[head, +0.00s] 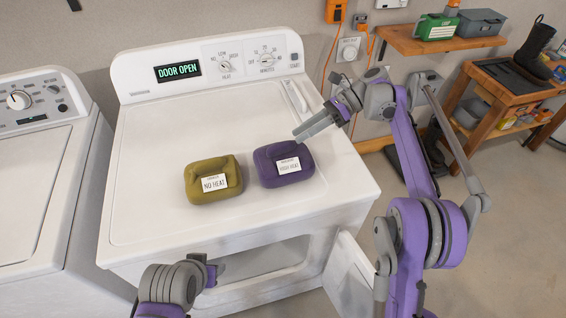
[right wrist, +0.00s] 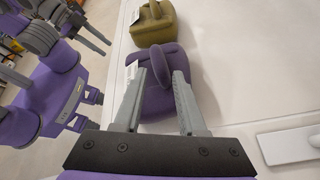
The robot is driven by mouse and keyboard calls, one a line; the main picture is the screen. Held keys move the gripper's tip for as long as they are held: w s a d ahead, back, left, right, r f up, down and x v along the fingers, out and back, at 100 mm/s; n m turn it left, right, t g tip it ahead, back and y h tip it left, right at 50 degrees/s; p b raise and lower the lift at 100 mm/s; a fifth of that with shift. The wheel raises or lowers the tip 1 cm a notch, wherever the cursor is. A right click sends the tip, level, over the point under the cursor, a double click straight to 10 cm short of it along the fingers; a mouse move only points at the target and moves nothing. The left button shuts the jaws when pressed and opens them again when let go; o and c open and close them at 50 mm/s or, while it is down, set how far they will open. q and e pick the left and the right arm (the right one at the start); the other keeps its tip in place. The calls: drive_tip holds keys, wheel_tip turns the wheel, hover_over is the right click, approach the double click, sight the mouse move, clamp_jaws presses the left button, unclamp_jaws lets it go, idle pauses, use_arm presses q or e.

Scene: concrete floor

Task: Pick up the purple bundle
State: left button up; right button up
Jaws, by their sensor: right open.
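The purple bundle (head: 268,172) sits on top of the white dryer, with a white tag reading HIGH HEAT on its front. My right gripper (head: 302,132) reaches in from the right, just above the bundle's right back edge. In the right wrist view the open fingers (right wrist: 160,76) point at the purple bundle (right wrist: 162,102). The bundle's raised loop or fold shows between and beyond the fingertips; I cannot tell whether they touch it. My left gripper (head: 213,271) is low in front of the dryer, mostly hidden by its own wrist, so its jaws are unclear.
An olive bundle (head: 200,170) tagged NO HEAT sits close to the purple one's left. The dryer (head: 140,215) has its door (head: 350,275) hanging open and its display reads DOOR OPEN. A washer (head: 35,180) stands left; a wooden bench (head: 515,95) stands right.

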sight(287, 142)
drive_tip(key=x, duration=0.5)
drive_tip(key=shift+r, duration=0.1)
clamp_jaws()
idle(1.2)
